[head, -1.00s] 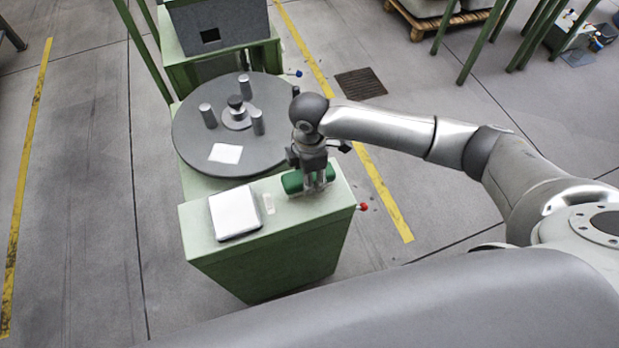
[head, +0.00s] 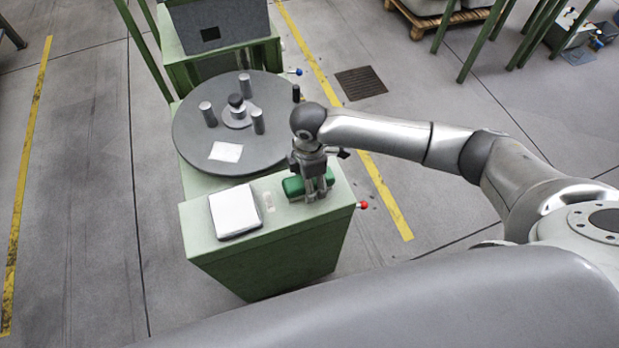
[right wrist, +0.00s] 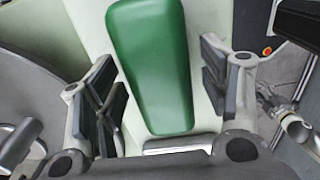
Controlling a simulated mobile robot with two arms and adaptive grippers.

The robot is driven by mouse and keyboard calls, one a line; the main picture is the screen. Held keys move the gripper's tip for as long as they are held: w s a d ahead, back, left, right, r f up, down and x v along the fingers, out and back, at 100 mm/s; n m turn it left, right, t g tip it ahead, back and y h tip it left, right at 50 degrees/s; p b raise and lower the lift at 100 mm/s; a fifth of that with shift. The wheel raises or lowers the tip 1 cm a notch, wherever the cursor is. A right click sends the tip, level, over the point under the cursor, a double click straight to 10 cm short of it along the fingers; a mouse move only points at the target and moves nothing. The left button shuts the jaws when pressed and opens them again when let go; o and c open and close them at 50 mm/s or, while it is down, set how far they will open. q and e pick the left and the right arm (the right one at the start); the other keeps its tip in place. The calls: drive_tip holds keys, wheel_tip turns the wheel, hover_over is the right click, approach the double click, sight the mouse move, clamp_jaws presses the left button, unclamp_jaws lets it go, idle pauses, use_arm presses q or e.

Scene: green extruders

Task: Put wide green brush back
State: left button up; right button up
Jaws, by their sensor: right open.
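The wide green brush (head: 294,187) lies on the light green machine top, near its right end. In the right wrist view the brush (right wrist: 152,62) runs lengthwise between my fingers, with a visible gap on each side. My right gripper (head: 316,194) is open and points down over the brush, with its fingers around it; the right wrist view shows both fingers (right wrist: 165,95) apart. In the head view the fingers hide part of the brush. My left gripper does not show.
Behind is a round grey disc (head: 190,128) with several upright cylinders. A red-knobbed lever (head: 362,205) sticks out at the right side.

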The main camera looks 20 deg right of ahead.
wheel_tip(320, 180, up, 12)
drive_tip(key=b, duration=0.1)
drive_tip(key=shift+r, duration=0.2)
idle(0.6)
